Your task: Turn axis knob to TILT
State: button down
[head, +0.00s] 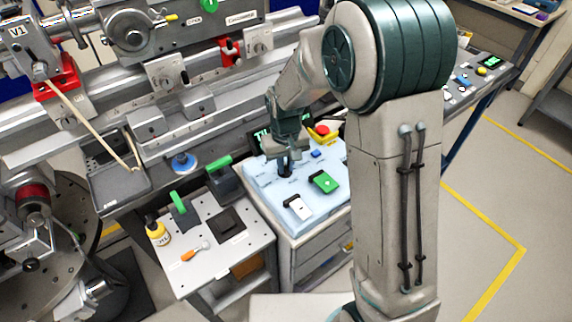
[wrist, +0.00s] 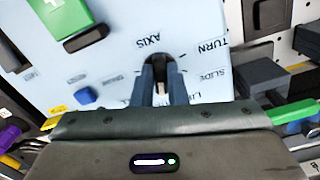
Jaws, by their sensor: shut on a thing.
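The axis knob (wrist: 159,68) is a dark knob on a pale blue control panel (head: 262,182). In the wrist view the panel lettering is upside down, with AXIS printed beside the knob and TURN, SLIDE and a partly hidden label starting LI around it. No TILT label can be read. My gripper (wrist: 160,82) is shut on the knob, with one finger on each side of it. In the head view my gripper (head: 287,160) points down onto the panel and covers most of the knob. The knob's pointer direction cannot be made out clearly.
A green switch (head: 324,182), a white switch (head: 298,207) and a blue button (head: 315,154) sit near the knob. A red stop button (head: 322,131) is behind. A cart (head: 232,258) with tools stands left, with the metal bench rail (head: 190,110) behind it.

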jog(key=shift+m, duration=0.4)
jog(key=c, duration=1.4)
grip_release()
jog(key=shift+c, duration=0.2)
notch_tip(320, 180, up, 14)
jog(key=s+d+m+t, duration=0.2)
jog(key=s+d+m, duration=0.1)
jog(key=s+d, duration=1)
jog(key=s, duration=0.5)
jog(key=shift+s+d+r+t, duration=0.15)
jog(key=shift+d+r+t, duration=0.1)
jog(key=shift+r+t, duration=0.15)
